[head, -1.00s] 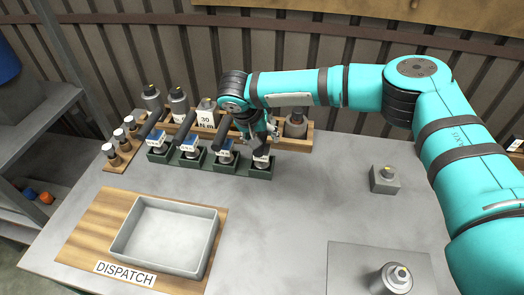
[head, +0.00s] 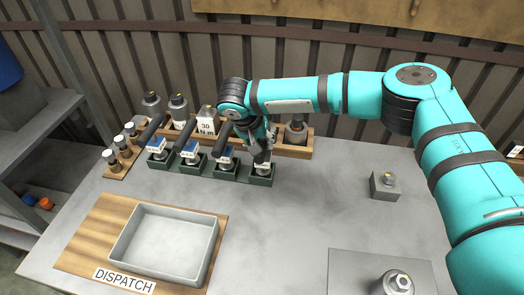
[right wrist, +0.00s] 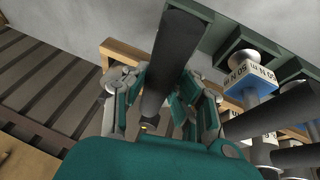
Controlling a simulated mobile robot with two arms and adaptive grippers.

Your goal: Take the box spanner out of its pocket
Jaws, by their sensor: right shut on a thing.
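The box spanner shows in the right wrist view as a plain dark cylindrical shaft (right wrist: 178,45) running between my fingers. In the head view its lower grey part (head: 263,169) stands in the rightmost green pocket (head: 262,181). My right gripper (head: 261,152) is over that pocket, shut on the shaft; its fingers (right wrist: 163,88) lie on both sides of it. The wrist hides the spanner's top in the head view. My left gripper is not in view.
Left of the spanner, several torque tools (head: 191,150) with black handles and labels stand in green pockets. Behind is a wooden rack (head: 292,150) with a 30 N m block (head: 206,122). The dispatch tray (head: 165,243) is at front left. The table's middle is clear.

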